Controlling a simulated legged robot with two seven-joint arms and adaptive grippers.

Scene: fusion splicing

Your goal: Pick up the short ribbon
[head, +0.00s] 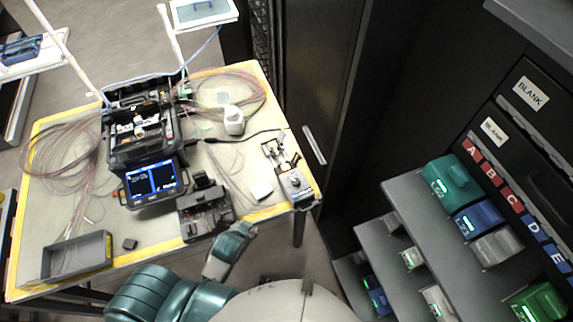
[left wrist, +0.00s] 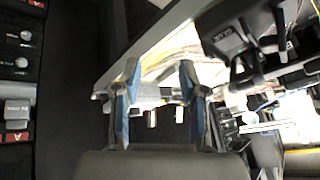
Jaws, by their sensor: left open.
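In the left wrist view my left gripper (left wrist: 158,72) is open, with its two blue-lined fingers apart. Pale and reddish strands (left wrist: 178,58) show beyond and between the fingertips, and nothing is clearly gripped. In the head view my teal and grey arm (head: 229,250) reaches to the table's front edge; its fingertips cannot be made out there. Thin pinkish strands (head: 232,163) lie on the table right of the splicer. I cannot tell which strand is the short ribbon. My right gripper is not in view.
The black fusion splicer (head: 140,125) with its lit screen (head: 155,179) stands mid-table. A black device (head: 206,208) sits at the front edge, a white bottle (head: 234,120) behind. A small tool (head: 295,184) is at the right edge, a grey tray (head: 77,258) front left. Shelves stand right.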

